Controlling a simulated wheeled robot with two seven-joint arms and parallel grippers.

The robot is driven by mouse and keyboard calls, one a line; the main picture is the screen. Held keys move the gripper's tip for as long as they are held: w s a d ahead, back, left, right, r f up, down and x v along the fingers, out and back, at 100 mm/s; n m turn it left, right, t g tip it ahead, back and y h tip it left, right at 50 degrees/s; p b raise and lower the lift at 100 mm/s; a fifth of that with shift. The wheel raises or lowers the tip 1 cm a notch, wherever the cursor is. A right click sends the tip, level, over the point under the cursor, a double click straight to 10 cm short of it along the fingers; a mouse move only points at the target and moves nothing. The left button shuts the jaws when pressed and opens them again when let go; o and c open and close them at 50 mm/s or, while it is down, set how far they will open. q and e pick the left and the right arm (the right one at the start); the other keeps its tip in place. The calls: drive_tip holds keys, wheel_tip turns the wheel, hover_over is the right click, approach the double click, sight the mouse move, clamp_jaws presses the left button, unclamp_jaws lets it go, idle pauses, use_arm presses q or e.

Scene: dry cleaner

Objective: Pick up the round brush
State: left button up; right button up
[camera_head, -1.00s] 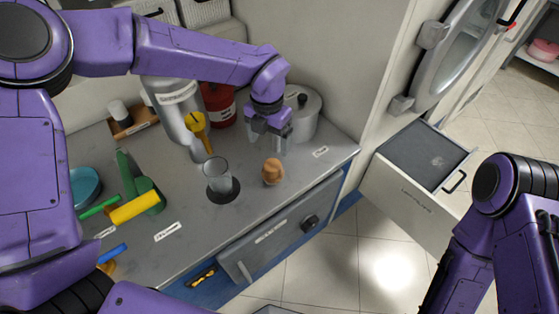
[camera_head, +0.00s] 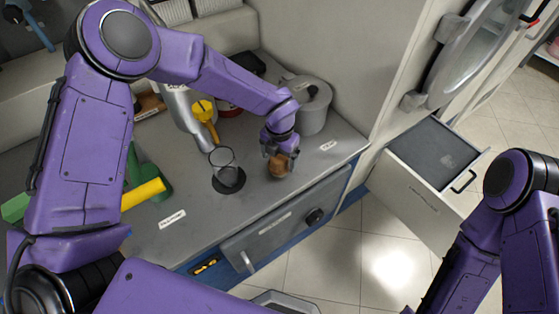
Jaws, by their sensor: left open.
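The round brush (camera_head: 278,167), a small brown rounded piece, stands on the grey counter near its front edge. My left gripper (camera_head: 281,163) is over it, pointing down, with its open fingers on either side of the brush. The fingers partly cover the brush, and I cannot tell whether they touch it. My right arm shows at the lower right, but its gripper is out of view.
A grey lidded pot (camera_head: 313,107) stands behind the gripper. A yellow tool (camera_head: 205,115) and a yellow cylinder (camera_head: 143,193) are further left. An open drawer (camera_head: 420,198) juts out at right.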

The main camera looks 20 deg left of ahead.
use_arm(q)
drive_tip(key=c, duration=1.3)
drive_tip(key=shift+r, duration=0.15)
drive_tip(key=shift+r+b, duration=0.35)
drive_tip(key=shift+b, duration=0.05)
drive_tip(key=s+r+b, duration=0.1)
drive_tip(key=s+r, duration=0.3)
drive_tip(key=s+d+r+b, duration=0.1)
drive_tip(key=s+r, duration=0.3)
drive_tip(key=s, duration=0.1)
drive_tip(key=s+d+r+b, duration=0.1)
drive_tip(key=s+r+b, duration=0.1)
drive_tip(key=s+r, duration=0.2)
drive_tip(key=shift+s+d+r, duration=0.1)
drive_tip(key=shift+s+d, duration=0.05)
drive_tip(key=shift+s, duration=0.3)
